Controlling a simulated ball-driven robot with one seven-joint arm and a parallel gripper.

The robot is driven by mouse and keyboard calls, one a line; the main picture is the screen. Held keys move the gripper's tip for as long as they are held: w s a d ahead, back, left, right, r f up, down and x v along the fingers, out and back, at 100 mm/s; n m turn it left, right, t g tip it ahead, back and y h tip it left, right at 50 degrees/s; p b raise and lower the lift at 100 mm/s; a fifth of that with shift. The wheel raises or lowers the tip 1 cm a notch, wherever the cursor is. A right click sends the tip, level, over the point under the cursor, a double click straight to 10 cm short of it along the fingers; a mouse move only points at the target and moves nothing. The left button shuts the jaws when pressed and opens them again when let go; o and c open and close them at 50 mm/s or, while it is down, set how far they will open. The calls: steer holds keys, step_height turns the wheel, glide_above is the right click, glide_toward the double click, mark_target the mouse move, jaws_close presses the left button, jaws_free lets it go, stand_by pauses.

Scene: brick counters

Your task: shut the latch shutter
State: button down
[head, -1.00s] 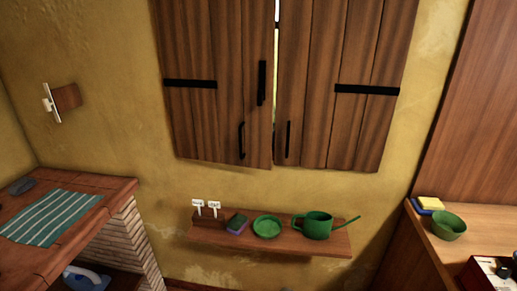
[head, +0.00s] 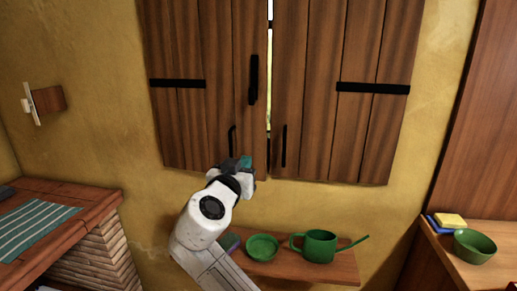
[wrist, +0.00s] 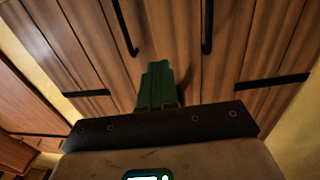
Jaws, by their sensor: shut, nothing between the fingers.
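The wooden shutter has a left panel (head: 200,110) and a right panel (head: 330,120), with a narrow bright gap between them in the head view. A black vertical latch bar (head: 253,80) is on the left panel near the gap. Black handles are on the left panel (head: 233,140) and the right panel (head: 284,146). My gripper (head: 245,163) is in front of the left panel's lower inner corner, below its handle. In the wrist view its green fingers (wrist: 157,85) are together and empty, with the panels and both handles beyond. I cannot tell whether they touch the wood.
Below the shutter, a wall shelf (head: 345,268) holds a green dish (head: 262,247) and a green watering can (head: 320,246). A brick counter (head: 90,215) stands at left. A wooden counter (head: 500,250) with a green bowl (head: 474,245) stands at right.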

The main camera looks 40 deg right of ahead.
steer(key=p, duration=0.2)
glide_toward(261, 141)
steer(key=x, duration=0.5)
steer(key=shift+d+f, duration=0.1)
steer(key=shift+x, duration=0.85)
steer(key=shift+f, duration=0.1)
steer(key=shift+n+t+y, duration=0.6)
steer(key=shift+n+t, duration=0.1)
steer(key=shift+t, duration=0.2)
steer(key=b+x, duration=0.2)
steer(key=x, duration=0.2)
steer(key=shift+d+f, duration=0.2)
steer(key=shift+d, duration=0.1)
steer(key=shift+r, duration=0.35)
